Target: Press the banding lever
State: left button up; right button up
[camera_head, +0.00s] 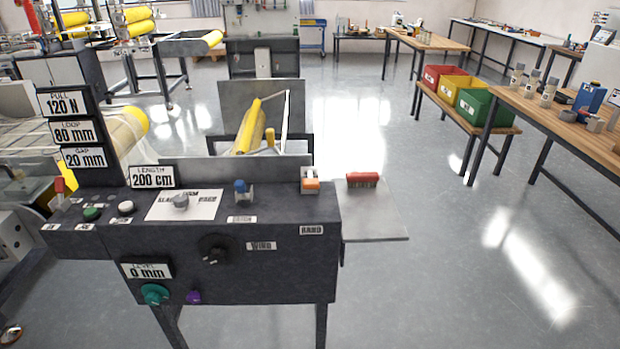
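The dark control console (285,275) stands in front of me. At its top right is an orange and white lever (310,182), above the label BAND (311,230). I cannot tell its exact position, up or down. Neither of my grippers shows in the head view.
The console also carries a blue switch (240,188), a black WIND knob (214,250), a grey selector (180,201), and green and white buttons. A yellow roll (249,128) is behind.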

aim_at(310, 183)
jog(key=i+j+z, duration=0.15)
jog(key=j, duration=0.2)
jog(key=i+j+z, duration=0.15)
jog(key=j, duration=0.2)
jog(key=i+j+z, duration=0.15)
jog(key=j, duration=0.25)
jog(key=i+j+z, duration=0.15)
jog(key=j, duration=0.25)
jog(key=i+j+z, duration=0.15)
jog(key=j, duration=0.25)
